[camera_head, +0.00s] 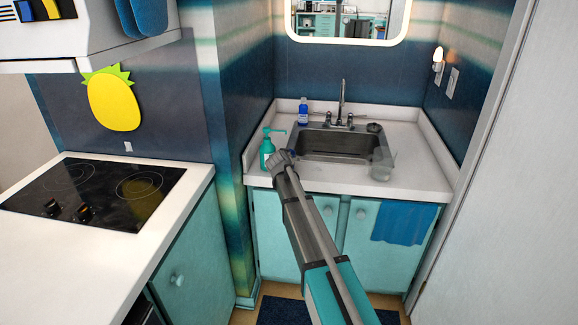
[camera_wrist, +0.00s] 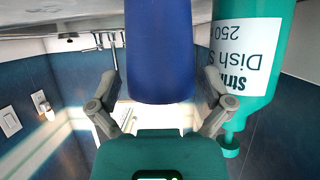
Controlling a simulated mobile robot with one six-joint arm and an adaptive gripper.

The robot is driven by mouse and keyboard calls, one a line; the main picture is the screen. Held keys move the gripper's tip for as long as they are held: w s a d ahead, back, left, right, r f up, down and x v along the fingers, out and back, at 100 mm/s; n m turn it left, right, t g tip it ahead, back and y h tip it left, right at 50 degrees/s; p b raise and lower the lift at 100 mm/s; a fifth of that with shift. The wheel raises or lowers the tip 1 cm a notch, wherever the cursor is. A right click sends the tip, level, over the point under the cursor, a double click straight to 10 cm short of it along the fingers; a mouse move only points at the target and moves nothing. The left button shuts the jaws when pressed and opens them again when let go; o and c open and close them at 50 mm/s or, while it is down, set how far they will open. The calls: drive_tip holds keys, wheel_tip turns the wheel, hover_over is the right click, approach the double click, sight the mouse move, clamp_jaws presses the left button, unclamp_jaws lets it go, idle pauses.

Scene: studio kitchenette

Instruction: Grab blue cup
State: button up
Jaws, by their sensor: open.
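The blue cup (camera_wrist: 160,45) fills the middle of the wrist view, which looks upside down. It stands between the two spread fingers of my gripper (camera_wrist: 158,86), with gaps visible at both sides. In the head view my gripper (camera_head: 282,158) is at the front left of the sink counter, beside the teal dish soap bottle. I cannot make out the cup there; the gripper seems to hide it.
The teal dish soap bottle (camera_head: 267,151) is close to my gripper; it also shows in the wrist view (camera_wrist: 250,50). A small blue bottle (camera_head: 304,113) stands behind the sink (camera_head: 340,146). A clear glass (camera_head: 382,163) stands at the right on the counter (camera_head: 420,178).

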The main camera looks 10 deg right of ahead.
drive_tip(key=shift+x, duration=0.95)
drive_tip(key=c, duration=1)
drive_tip(key=shift+o, duration=0.2)
drive_tip(key=shift+r+p, duration=0.35)
drive_tip(key=shift+r, duration=0.2)
drive_tip(key=shift+r+p, duration=1.15)
drive_tip(key=s+r+p, duration=0.9)
drive_tip(key=s, duration=0.4)
drive_tip(key=shift+s+a+r+p, duration=0.3)
drive_tip(key=shift+s+a, duration=0.05)
drive_tip(key=shift+s, duration=0.05)
drive_tip(key=shift+s, duration=0.1)
